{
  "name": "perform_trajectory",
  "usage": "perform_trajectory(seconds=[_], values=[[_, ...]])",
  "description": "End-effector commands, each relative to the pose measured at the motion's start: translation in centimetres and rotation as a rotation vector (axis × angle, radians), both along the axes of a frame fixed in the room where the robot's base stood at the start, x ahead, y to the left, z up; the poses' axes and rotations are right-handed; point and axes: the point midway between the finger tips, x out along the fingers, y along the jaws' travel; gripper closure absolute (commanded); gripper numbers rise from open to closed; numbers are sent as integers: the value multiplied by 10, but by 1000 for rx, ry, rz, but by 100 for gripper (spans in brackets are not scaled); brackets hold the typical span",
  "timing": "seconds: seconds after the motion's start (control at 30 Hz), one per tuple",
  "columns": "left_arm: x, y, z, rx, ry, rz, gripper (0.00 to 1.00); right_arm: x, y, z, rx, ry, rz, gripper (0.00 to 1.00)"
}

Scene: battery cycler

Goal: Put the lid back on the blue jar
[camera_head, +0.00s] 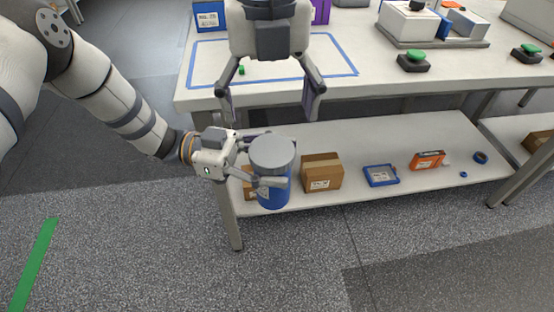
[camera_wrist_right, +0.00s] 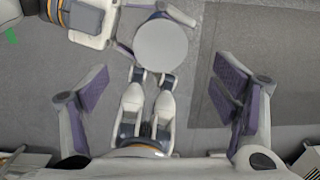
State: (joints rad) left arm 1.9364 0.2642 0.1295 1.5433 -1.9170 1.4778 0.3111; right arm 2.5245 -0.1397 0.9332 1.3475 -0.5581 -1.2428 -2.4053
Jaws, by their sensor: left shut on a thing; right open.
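The blue jar (camera_head: 273,194) is upright in front of the lower shelf at the table's left end. A grey round lid (camera_head: 272,152) sits on top of it and looks level; I cannot tell whether it is fully seated. My left gripper (camera_head: 271,164) is shut on the jar, with its fingers around the side. In the right wrist view the lid (camera_wrist_right: 163,45) shows from above as a plain grey disc, hiding most of the jar. My right gripper (camera_head: 269,105) is open and empty above and behind the jar, its fingers spread wider than the lid.
The white table (camera_head: 345,90) has a blue tape outline and a small green item (camera_head: 241,70). Its lower shelf (camera_head: 345,135) holds cardboard boxes (camera_head: 321,172), a blue tray (camera_head: 381,175) and an orange box (camera_head: 427,160). The floor in front is clear.

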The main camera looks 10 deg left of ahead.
Motion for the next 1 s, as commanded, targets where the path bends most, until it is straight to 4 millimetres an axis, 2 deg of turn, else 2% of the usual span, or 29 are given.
perform_trajectory(seconds=[0.27, 0.7, 1.0], values=[[0, 0, 1, -1, -1, 0, 100, 0, -1, -4, -1, 1, -3, 19], [0, 0, 1, -1, -1, 0, 100, 2, -1, -71, -1, 2, -5, 19], [0, 0, 1, -1, -1, 0, 100, 3, -1, -81, 0, -1, -6, 19]])
